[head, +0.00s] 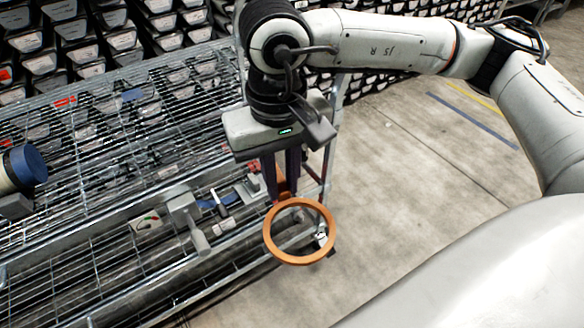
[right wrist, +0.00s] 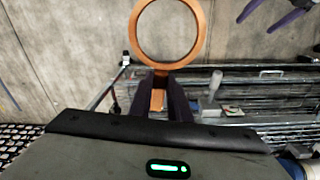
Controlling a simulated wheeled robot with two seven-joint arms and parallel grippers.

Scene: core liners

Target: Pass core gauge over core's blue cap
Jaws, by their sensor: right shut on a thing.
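The core gauge is an orange ring (head: 299,231) with a short handle. My right gripper (head: 286,190) is shut on the handle, and the ring hangs below the fingers, beyond the right end of the wire rack. The ring also shows at the top of the right wrist view (right wrist: 168,62). The core's blue cap (head: 28,163) is at the far left of the head view, well apart from the ring; most of the core is cut off by the frame edge. My left gripper (right wrist: 272,14) shows only at the top right of the right wrist view, its two purple fingers apart and empty.
A metal wire rack (head: 95,140) fills the left. A grey mallet-like tool (head: 188,218) and small items lie on its lower part. Shelves of stacked core boxes (head: 110,30) stand behind. The concrete floor (head: 430,160) at right is clear.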

